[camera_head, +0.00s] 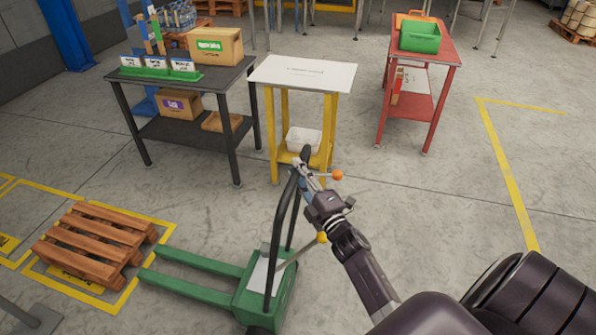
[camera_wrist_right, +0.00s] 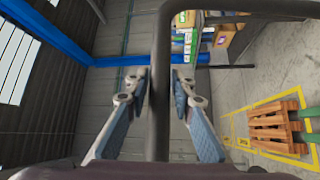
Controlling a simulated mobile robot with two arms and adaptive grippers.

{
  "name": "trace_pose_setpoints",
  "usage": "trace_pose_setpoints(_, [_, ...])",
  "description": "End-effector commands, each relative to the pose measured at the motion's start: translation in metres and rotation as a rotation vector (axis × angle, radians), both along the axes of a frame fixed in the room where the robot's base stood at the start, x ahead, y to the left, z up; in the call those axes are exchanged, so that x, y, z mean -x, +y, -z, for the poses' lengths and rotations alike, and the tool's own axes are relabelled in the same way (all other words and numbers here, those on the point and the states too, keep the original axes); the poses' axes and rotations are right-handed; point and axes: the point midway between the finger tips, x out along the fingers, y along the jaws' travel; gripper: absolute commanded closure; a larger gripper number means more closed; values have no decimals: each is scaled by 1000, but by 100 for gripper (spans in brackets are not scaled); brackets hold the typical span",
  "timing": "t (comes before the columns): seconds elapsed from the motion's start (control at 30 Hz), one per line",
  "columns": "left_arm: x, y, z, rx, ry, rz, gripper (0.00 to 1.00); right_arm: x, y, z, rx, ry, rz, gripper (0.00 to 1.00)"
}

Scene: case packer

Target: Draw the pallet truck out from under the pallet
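The green pallet truck (camera_head: 256,292) stands at the bottom middle of the head view, its two forks (camera_head: 195,291) pointing left. The fork tips show just right of the wooden pallet (camera_head: 97,238), with little floor between. The pallet lies flat on the floor inside yellow marking; it also shows in the right wrist view (camera_wrist_right: 277,126). The truck's dark looped handle (camera_head: 277,232) rises upright. My right gripper (camera_head: 305,172) is at the top of the handle; in the right wrist view its fingers close on both sides of the dark bar (camera_wrist_right: 159,90). My left gripper is not in view.
A dark table (camera_head: 190,82) with boxes, a yellow-legged stand (camera_head: 304,74) and a red table (camera_head: 430,58) stand beyond the truck. Open floor (camera_head: 420,200) lies to the right, crossed by a yellow line. A grey post foot (camera_head: 35,318) is at bottom left.

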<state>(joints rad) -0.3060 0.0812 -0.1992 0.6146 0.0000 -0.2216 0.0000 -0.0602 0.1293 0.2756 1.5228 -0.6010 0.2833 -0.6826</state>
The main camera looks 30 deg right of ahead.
Motion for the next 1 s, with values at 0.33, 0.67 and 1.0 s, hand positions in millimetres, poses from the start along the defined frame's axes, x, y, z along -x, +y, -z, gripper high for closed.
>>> trace_pose_setpoints(0.33, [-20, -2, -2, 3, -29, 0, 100, 0, 0, 0, 0, 0, 0, 100])
trace_pose_setpoints(0.67, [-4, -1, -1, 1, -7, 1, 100, 18, -16, 2, 2, 5, 3, 100])
trace_pose_setpoints(1.0, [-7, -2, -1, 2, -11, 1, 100, 21, -19, 2, -1, 5, 4, 77])
